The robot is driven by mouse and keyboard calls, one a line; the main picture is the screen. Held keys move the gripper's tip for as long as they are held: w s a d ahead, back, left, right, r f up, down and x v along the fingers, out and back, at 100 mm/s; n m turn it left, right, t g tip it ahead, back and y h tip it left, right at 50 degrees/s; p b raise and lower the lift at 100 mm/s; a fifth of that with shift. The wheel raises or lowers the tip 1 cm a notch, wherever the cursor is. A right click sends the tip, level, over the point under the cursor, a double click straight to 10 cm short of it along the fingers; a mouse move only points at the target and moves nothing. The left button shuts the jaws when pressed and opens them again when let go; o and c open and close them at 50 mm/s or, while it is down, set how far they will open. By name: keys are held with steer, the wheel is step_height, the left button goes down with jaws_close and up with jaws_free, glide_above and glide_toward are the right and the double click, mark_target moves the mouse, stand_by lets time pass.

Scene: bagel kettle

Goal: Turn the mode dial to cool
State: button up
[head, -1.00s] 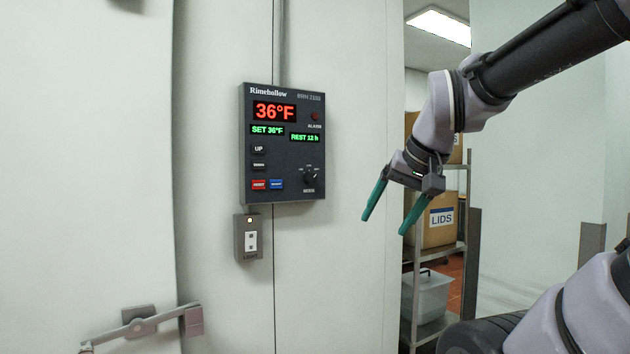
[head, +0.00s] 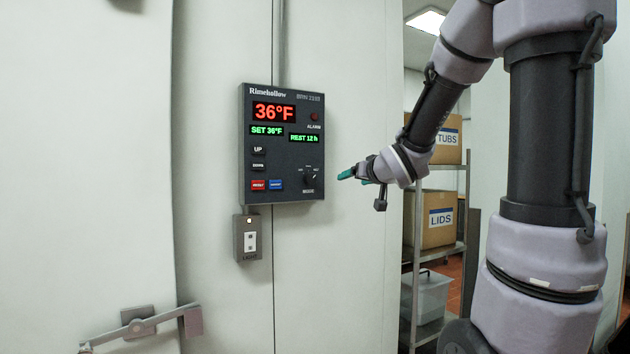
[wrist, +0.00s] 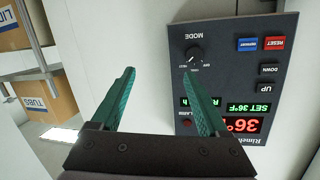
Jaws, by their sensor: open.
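The mode dial (head: 310,178) is a small black knob at the lower right of the dark Rimehollow control panel (head: 290,222). In the wrist view, which shows the panel upside down, the dial (wrist: 194,56) has a light pointer mark and small labels around it, too small to read surely. My gripper (head: 350,174) is to the right of the panel at about the dial's height, apart from it. In the wrist view my gripper (wrist: 158,72) has two green fingers spread wide with nothing between them. The right finger's tip is just below the dial in that picture.
A light switch box (head: 249,238) is under the panel. A door handle (head: 140,326) is at lower left. A shelf rack (head: 440,166) with boxes marked TUBS (head: 447,150) and LIDS (head: 436,232) stands at right. The wall between panel and rack is bare.

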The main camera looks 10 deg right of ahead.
mark_target(312, 178)
steer(key=w+a+n+y, duration=0.1)
steer(key=w+a, duration=0.2)
steer(key=w, duration=0.1)
steer(key=w+a+n+y, duration=0.1)
steer(key=w+a+y, duration=0.1)
steer(key=w, duration=0.3)
steer(key=w+a+n+t+y, duration=0.1)
steer(key=w+a, duration=0.2)
steer(key=w, duration=0.1)
steer(key=shift+w+a+f+y, duration=0.2)
steer(key=shift+a+f+y, duration=0.1)
steer(key=shift+y, duration=0.1)
jaws_close()
